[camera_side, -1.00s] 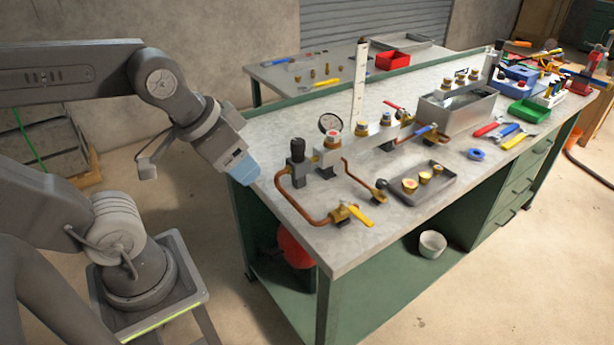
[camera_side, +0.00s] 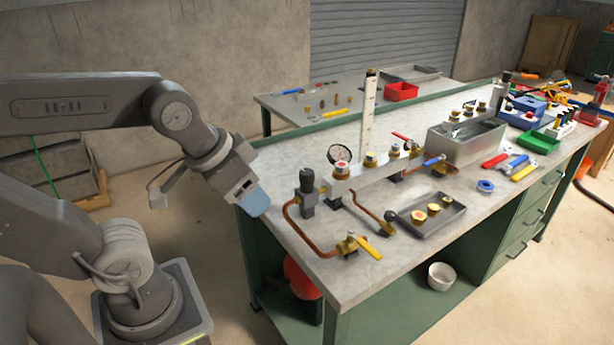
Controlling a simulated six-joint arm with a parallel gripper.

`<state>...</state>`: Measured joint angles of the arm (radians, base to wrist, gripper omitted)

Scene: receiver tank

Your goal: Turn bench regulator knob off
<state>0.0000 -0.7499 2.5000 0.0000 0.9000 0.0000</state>
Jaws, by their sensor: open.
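The bench regulator stands near the left end of the workbench (camera_side: 300,238). Its black knob (camera_side: 306,176) points up on top of a dark body (camera_side: 308,201). A round pressure gauge (camera_side: 340,154) and a metal manifold with brass fittings (camera_side: 369,170) stand to its right. A copper pipe runs from the regulator side to a yellow-handled valve (camera_side: 369,248) at the front edge. My gripper (camera_side: 257,205) is at the bench's left edge, left of the knob and apart from it, with light-blue fingers pointing down. It holds nothing visible.
A dark tray with brass caps (camera_side: 447,222), a metal bin (camera_side: 467,146) and hand tools (camera_side: 519,166) lie to the right. A tall upright scale (camera_side: 368,115) rises behind the manifold. Bare benchtop lies between my gripper and the regulator.

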